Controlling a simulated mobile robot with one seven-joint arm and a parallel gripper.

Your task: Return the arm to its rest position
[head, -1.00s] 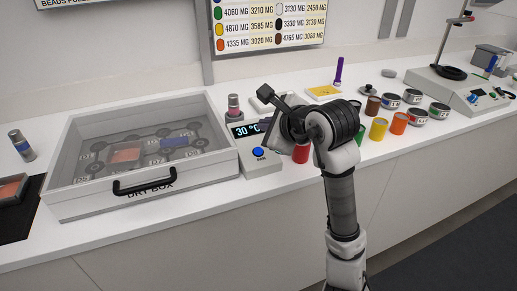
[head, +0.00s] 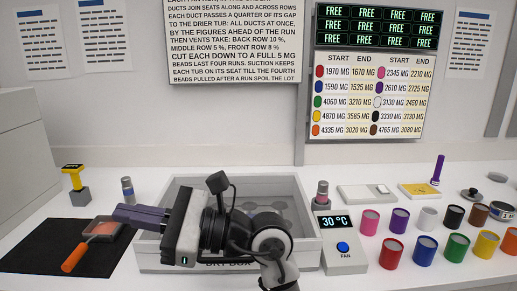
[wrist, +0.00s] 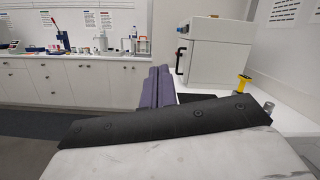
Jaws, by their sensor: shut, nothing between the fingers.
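My gripper (head: 122,213) hangs in front of the left part of the dry box in the head view, its purple fingers pointing left. The fingers lie together and hold nothing. In the wrist view my gripper (wrist: 157,88) also shows its two purple fingers side by side, with the room beyond them. My arm hides much of the white dry box (head: 312,255), including most of its front. No object touches the fingers in either view.
A black mat (head: 40,250) with an orange-handled tool (head: 75,257) lies left of my gripper. A white cabinet (wrist: 215,50) shows in the wrist view.

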